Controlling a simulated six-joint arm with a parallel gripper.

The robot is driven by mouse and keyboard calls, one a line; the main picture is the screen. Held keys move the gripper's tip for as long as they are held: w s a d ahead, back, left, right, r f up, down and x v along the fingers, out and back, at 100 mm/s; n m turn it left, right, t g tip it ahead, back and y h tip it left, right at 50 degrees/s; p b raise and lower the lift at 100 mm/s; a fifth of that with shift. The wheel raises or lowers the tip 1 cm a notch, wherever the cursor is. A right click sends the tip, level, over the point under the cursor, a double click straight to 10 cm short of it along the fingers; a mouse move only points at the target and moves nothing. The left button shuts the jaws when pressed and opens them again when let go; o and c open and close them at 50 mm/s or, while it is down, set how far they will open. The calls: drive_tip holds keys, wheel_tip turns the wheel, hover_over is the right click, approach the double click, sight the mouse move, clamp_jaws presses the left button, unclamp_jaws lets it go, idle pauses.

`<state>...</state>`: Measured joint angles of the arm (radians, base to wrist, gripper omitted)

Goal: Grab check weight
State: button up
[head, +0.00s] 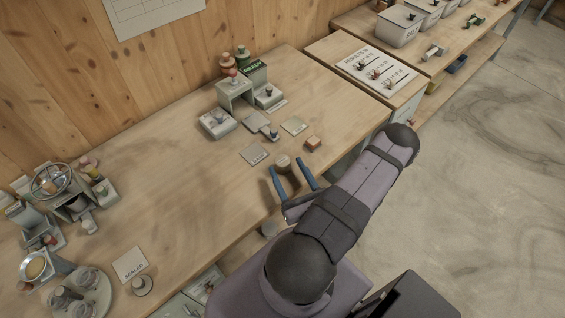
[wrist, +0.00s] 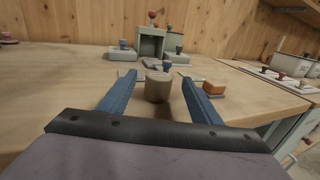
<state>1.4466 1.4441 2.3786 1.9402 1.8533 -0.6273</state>
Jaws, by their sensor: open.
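The check weight appears to be the tan-grey cylinder (head: 283,162) with a narrower top, standing upright on the workbench. It also shows in the wrist view (wrist: 157,88), in the middle of the picture. My gripper (head: 286,167) is open, its two blue fingers reaching low over the bench from the front edge. In the wrist view the fingers (wrist: 158,78) lie left and right of the cylinder, with a visible gap on each side. The cylinder is not held. I cannot tell exactly how deep it sits between the fingers.
An orange-brown block (head: 313,142) lies close to the right finger. A flat card (head: 254,154) lies left of the cylinder. A grey stand (head: 235,93) and a small scale-like box (head: 217,123) are behind.

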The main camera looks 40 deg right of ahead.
sight(286, 166)
drive_tip(key=p+x, duration=0.1)
drive_tip(key=x, duration=0.1)
drive_tip(key=shift+w+r, duration=0.1)
drive_tip(key=shift+w, duration=0.2)
drive_tip(key=shift+p+x, duration=0.5)
drive_tip(key=shift+x, duration=0.45)
drive_tip(key=c, duration=1.4)
drive_tip(key=shift+o, duration=0.2)
